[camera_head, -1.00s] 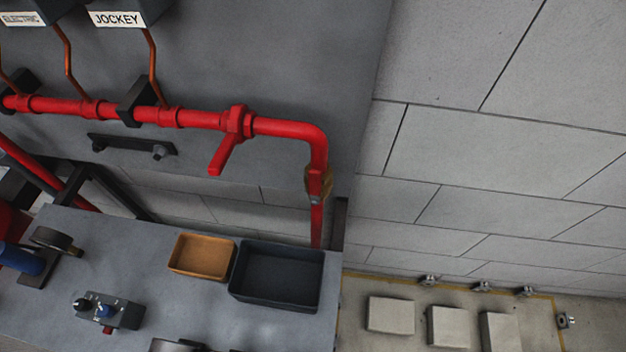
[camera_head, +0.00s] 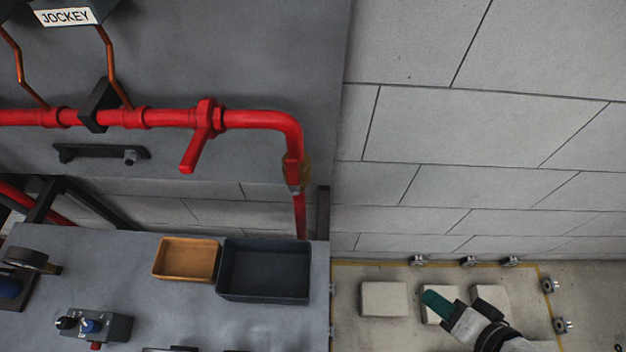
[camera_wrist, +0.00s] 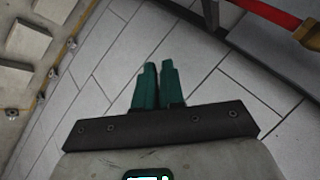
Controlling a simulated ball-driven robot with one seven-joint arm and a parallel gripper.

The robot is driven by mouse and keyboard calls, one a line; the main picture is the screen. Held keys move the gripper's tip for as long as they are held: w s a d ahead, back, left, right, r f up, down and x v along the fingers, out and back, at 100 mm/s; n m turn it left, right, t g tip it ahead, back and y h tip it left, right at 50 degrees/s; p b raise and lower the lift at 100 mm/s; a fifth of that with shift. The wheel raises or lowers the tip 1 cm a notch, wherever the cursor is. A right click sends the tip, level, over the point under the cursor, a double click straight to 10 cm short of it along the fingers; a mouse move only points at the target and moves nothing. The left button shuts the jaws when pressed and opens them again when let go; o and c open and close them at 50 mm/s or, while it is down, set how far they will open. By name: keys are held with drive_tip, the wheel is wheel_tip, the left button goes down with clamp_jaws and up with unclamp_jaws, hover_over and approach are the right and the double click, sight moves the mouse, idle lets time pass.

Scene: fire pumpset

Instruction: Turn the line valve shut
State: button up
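The line valve (camera_head: 207,115) sits on the red pipe on the grey panel in the head view. Its red lever (camera_head: 194,153) hangs down and slightly to the left, at an angle to the pipe. My gripper (camera_head: 431,298) is at the lower right of the head view, well right of and below the valve, with green fingers and nothing at their tips. In the wrist view my gripper (camera_wrist: 158,70) shows two green fingers close together, with only a thin gap at most between them. They point at the grey wall. The valve is not clearly seen there.
A tan tray (camera_head: 187,260) and a dark tray (camera_head: 264,270) stand on the grey bench below the pipe. A small control box (camera_head: 94,326) is at lower left. Pale blocks (camera_head: 384,299) lie beyond the bench at right. The wall between gripper and pipe is clear.

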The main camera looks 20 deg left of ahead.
sight(294, 179)
drive_tip(key=w+a+r+y, duration=0.1)
drive_tip(key=a+r, duration=0.1)
drive_tip(key=w+a+r+m+t+y, duration=0.1)
drive_tip(key=a+r+y, duration=0.1)
drive_tip(key=a+r, duration=0.1)
drive_tip(key=w+a+r+y, duration=0.1)
drive_tip(key=a+r, duration=0.1)
drive_tip(key=r, duration=0.1)
drive_tip(key=shift+a+t+y, duration=0.15)
drive_tip(key=shift+t+y, duration=0.25)
clamp_jaws()
drive_tip(key=a+r+m+y, duration=0.2)
drive_tip(key=a+r+y, duration=0.3)
drive_tip(key=r, duration=0.4)
drive_tip(key=s+a+p+x, duration=0.1)
drive_tip(key=s+p+x, duration=0.1)
drive_tip(key=x, duration=1.1)
drive_tip(key=shift+s+r+t, duration=0.25)
drive_tip(key=shift+r+t, duration=0.05)
drive_tip(key=shift+r, duration=0.05)
drive_tip(key=shift+w+a+r+p, duration=0.1)
drive_tip(key=shift+w+r+p, duration=0.05)
drive_tip(key=shift+p, duration=0.15)
